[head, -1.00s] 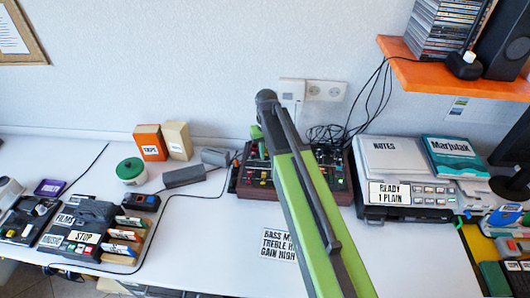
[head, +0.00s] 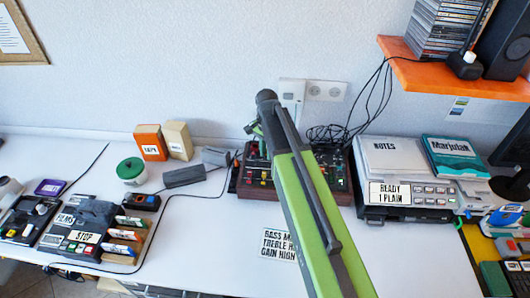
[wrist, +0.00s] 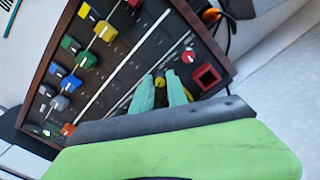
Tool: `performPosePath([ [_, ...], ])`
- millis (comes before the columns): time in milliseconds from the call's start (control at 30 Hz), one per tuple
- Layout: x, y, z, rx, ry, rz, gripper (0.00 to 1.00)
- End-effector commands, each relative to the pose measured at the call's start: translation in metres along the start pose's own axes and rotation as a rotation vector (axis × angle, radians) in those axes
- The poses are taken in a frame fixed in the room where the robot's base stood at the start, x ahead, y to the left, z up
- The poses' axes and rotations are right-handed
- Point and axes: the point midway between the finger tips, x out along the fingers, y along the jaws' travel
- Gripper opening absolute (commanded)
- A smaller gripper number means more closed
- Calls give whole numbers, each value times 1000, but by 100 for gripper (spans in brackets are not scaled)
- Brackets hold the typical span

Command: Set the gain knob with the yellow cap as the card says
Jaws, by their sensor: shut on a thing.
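The mixer (head: 262,194) is a dark panel with a reddish-brown case near the wall, partly hidden behind my arm in the head view. In the wrist view, its panel (wrist: 120,60) carries coloured caps and white slot lines. My gripper (wrist: 160,76) has its two teal fingers on either side of a small yellow-capped knob (wrist: 159,82), shut on it.
A red square socket (wrist: 206,77) is close beside the fingers. A grey machine (head: 410,195) labelled READY 1 PLAIN stands right of the mixer. Black cables (head: 325,133) lie behind it. A grey block (head: 184,177) is to the left. The table around the card is clear.

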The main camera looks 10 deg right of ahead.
Motion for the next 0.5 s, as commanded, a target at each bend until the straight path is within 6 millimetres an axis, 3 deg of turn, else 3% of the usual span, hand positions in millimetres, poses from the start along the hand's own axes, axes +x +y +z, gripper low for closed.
performPosePath([
  [500,0,-2,-2,392,4,-7,0],
])
